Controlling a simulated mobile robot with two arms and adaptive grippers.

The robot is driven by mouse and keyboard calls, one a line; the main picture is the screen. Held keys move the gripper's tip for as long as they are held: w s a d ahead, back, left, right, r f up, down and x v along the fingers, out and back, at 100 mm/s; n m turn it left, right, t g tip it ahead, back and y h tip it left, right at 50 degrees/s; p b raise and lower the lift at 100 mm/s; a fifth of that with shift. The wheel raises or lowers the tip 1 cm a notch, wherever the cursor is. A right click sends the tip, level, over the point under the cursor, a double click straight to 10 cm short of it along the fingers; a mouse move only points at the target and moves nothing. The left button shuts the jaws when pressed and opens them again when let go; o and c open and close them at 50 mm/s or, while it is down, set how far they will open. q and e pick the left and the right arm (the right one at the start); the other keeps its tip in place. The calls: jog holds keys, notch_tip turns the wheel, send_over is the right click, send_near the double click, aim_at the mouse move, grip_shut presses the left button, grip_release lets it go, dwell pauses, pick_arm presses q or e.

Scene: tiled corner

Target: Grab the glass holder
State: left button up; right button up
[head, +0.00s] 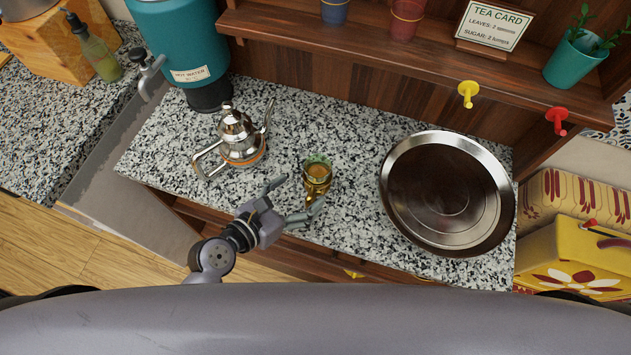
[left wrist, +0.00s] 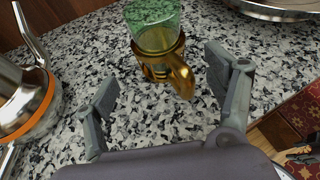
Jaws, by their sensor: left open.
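The glass holder (head: 317,184) is a small gold metal cup holder with a handle, standing upright on the speckled counter. A green-tinted glass (head: 318,163) sits in it. My left gripper (head: 296,200) is open just in front and to the left of the holder, with its fingers pointing toward it. In the left wrist view, the holder (left wrist: 160,68) stands beyond and between the two open fingers (left wrist: 160,85). Nothing is between the fingers.
A silver teapot (head: 240,140) stands left of the holder, also in the left wrist view (left wrist: 25,95). A large round metal tray (head: 445,195) lies to the right. A teal hot water dispenser (head: 185,45) stands at the back left. A wooden shelf (head: 400,50) runs along the back.

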aim_at(308, 186)
pick_arm(q)
jog(key=shift+p+x, duration=0.55)
jog(key=shift+x, duration=2.6)
jog(key=shift+s, duration=0.1)
jog(key=shift+c, duration=0.2)
jog(key=shift+c, duration=0.6)
jog(key=shift+r, duration=0.1)
jog(key=c, duration=1.2)
